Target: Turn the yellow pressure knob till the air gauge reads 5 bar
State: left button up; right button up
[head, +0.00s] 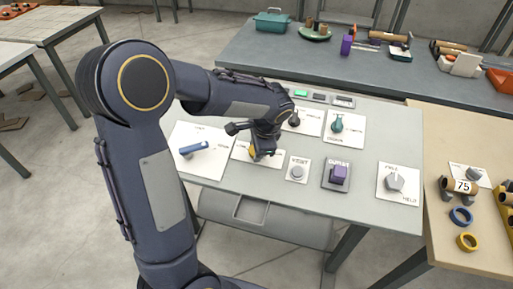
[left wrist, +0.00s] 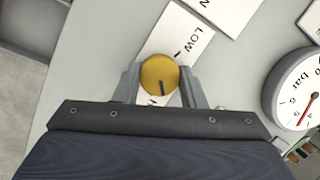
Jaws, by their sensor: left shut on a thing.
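The round yellow pressure knob (left wrist: 160,75) sits on a white plate (left wrist: 186,38) marked LOW, with a dark pointer line on its face. My left gripper (left wrist: 160,88) is shut on the knob, one finger on each side of it. In the head view my left gripper (head: 263,151) reaches down to the bench panel and hides most of the knob (head: 252,150). The white air gauge (left wrist: 292,84) is cut off by the right edge of the left wrist view. Its red needle shows, but I cannot read the value surely. My right gripper is not in view.
A blue lever (head: 194,148) stands left of the knob. A grey reset button (head: 297,172), a purple switch (head: 339,174) and a grey dial (head: 395,182) lie to the right. Two more knobs (head: 294,118) (head: 337,123) stand behind. A wooden table (head: 470,140) adjoins the panel at right.

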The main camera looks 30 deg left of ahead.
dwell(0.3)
pick_arm(q)
jog(key=o, duration=1)
jog(key=w+v, duration=0.1)
jog(key=v, duration=0.6)
jog(key=shift+s+r, duration=0.4)
jog(key=shift+s, duration=0.15)
jog(key=shift+d, duration=0.15)
